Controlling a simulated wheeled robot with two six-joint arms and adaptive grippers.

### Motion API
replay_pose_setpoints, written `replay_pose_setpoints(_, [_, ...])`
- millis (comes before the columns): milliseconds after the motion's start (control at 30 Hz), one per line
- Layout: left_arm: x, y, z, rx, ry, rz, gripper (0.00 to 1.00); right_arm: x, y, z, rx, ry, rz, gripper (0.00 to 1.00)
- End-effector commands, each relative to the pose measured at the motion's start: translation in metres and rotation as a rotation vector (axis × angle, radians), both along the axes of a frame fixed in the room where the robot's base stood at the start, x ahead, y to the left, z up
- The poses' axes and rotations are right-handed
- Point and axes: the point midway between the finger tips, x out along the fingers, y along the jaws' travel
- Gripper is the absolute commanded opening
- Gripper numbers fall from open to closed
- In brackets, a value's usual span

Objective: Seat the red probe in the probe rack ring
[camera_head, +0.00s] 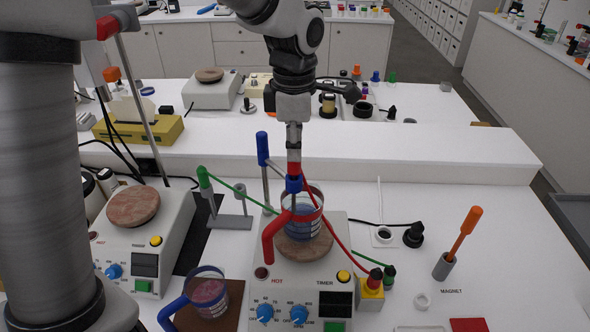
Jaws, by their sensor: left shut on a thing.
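My left gripper (293,158) points down at the middle of the table, shut on the red probe (294,168). A blue part (294,185) shows just below the probe's red top. The probe's lower end is hidden at the mouth of a red-handled beaker (304,225) with blue liquid. A red cable runs from the probe to a red plug (375,278). The grey probe rack (231,222) stands to the left, apart from my gripper. A green probe (205,181) tilts at its left side. I cannot make out the rack's ring clearly. My right gripper is out of view.
The beaker stands on a hot plate (328,262). A blue-topped rod (263,149) rises close to my gripper's left. A second hot plate (158,232) and a blue-handled beaker (207,293) are at left. Table space at right is mostly clear, around an orange-handled tool (466,231).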

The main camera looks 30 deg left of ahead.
Motion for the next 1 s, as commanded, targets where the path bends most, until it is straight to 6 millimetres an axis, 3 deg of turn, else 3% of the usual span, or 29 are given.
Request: replay_pose_setpoints(1000, [0.000, 0.000, 0.075, 0.000, 0.000, 0.000, 0.00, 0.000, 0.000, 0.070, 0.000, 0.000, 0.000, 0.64])
